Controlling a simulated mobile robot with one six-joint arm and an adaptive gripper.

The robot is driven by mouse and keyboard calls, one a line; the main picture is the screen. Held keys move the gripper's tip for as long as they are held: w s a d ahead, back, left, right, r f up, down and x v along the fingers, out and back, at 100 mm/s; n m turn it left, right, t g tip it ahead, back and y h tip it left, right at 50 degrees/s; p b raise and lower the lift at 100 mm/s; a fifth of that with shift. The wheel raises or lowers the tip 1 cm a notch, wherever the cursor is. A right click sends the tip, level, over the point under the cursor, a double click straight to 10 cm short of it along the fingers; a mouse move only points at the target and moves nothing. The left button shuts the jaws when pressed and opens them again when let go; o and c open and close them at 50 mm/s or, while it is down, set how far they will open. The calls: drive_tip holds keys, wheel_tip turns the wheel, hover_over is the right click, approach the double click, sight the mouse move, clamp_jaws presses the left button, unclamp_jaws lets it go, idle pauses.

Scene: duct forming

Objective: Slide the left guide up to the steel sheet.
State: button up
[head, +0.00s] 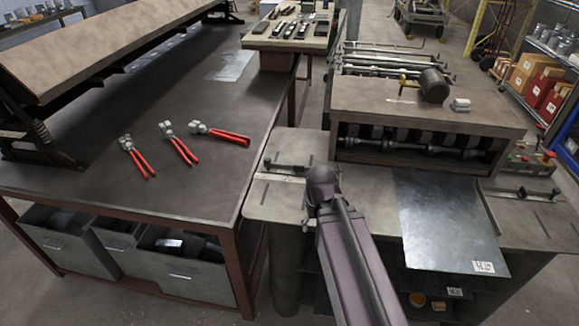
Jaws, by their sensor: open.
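The steel sheet (447,225) lies flat on the machine's feed table, in front of the roller housing, with a white label at its near right corner. The left guide (290,167) is a thin dark bar with a small knob, on the table's left part. A wide gap of bare table separates it from the sheet's left edge. My arm rises from the bottom of the head view and ends in a rounded joint over the table, between the left guide and the sheet. My gripper does not show; the arm hides what is behind it.
A right guide (522,191) lies on the table to the right of the sheet. The roller machine (425,109) stands behind the sheet. A workbench (105,182) with several red-handled pliers (178,147) is at the left. More labelled sheets lie on a shelf below.

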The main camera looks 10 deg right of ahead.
sight(268, 159)
drive_tip(key=w+a+r+n+t+p, duration=0.1)
drive_tip(key=w+a+r+p, duration=0.2)
drive_tip(key=w, duration=0.6)
drive_tip(key=w+a+r+n+t+y+p, duration=0.1)
drive_tip(key=w+a+r+n+p, duration=0.1)
drive_tip(key=w+r+p, duration=0.3)
drive_tip(key=w+a+r+n+t+y+p, duration=0.1)
drive_tip(key=w+r, duration=0.5)
drive_tip(key=w, duration=0.7)
drive_tip(key=a+n+p, duration=0.1)
drive_tip(key=a+p, duration=0.1)
drive_tip(key=p, duration=0.1)
drive_tip(key=shift+a+t, duration=0.35)
drive_tip(key=shift+t, duration=0.05)
drive_tip(key=b+x, duration=1.2)
drive_tip(key=x, duration=0.1)
drive_tip(key=shift+w+a+f, duration=0.1)
drive_tip(key=shift+w+f, duration=0.05)
drive_tip(key=shift+f, duration=0.15)
clamp_jaws()
